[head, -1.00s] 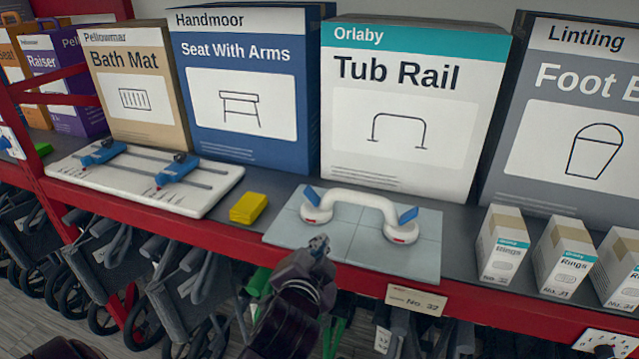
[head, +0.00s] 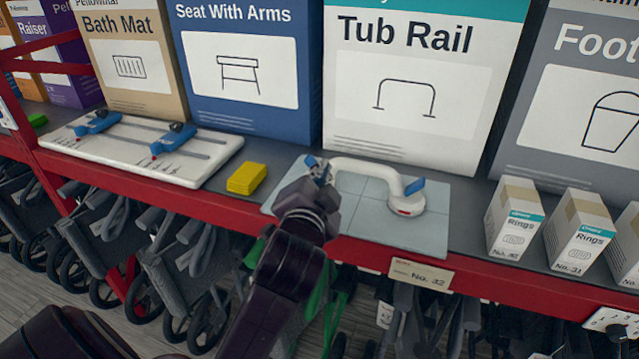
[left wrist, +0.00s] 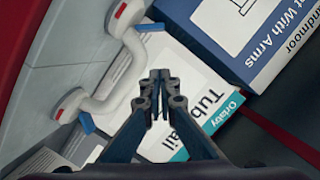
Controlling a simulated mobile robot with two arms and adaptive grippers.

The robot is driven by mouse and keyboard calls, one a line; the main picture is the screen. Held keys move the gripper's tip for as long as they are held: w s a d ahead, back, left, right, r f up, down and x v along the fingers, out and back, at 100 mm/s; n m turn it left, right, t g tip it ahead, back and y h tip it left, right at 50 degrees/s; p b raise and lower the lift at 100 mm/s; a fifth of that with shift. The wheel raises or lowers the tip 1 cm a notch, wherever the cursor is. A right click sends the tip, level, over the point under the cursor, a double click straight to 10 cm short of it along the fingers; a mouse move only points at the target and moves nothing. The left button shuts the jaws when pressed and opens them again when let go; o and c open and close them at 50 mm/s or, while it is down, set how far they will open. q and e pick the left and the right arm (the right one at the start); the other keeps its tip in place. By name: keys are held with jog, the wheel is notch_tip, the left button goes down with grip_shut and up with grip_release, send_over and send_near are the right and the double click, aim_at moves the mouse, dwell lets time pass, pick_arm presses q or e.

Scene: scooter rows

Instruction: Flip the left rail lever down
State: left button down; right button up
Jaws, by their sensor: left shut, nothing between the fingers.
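The white tub rail (head: 362,168) lies on a grey tiled panel (head: 365,235) on the shelf, with a round foot at each end. The left rail lever (head: 310,160) is blue and raised; my left gripper hides most of it and the left foot. In the left wrist view the left lever (left wrist: 150,27) is at the top. The right lever (head: 414,186) is blue and raised; it also shows in the left wrist view (left wrist: 87,123). My left gripper (head: 320,172) is shut and empty, close to the left lever; contact cannot be told. My right gripper is out of view.
A yellow block (head: 247,179) and a white board with blue sliders (head: 190,172) are to the left. Tall boxes, including the Tub Rail box (head: 420,100), stand behind. Small Rings boxes (head: 515,215) are to the right. The red shelf edge (head: 375,262) runs in front.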

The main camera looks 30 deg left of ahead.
aim_at(314, 163)
pick_arm(q)
jog(key=p+x, duration=0.2)
jog(key=x, duration=0.5)
jog(key=shift+w+a, duration=0.25)
jog(key=shift+w, duration=0.05)
jog(key=shift+s+a+f+p, duration=0.2)
jog(key=shift+a+f+p, duration=0.25)
jog(key=shift+a+f, duration=0.5)
jog(key=shift+s+a+f, duration=0.25)
jog(key=shift+a+f, duration=0.15)
jog(key=shift+a, duration=0.1)
jog(key=shift+w, duration=0.1)
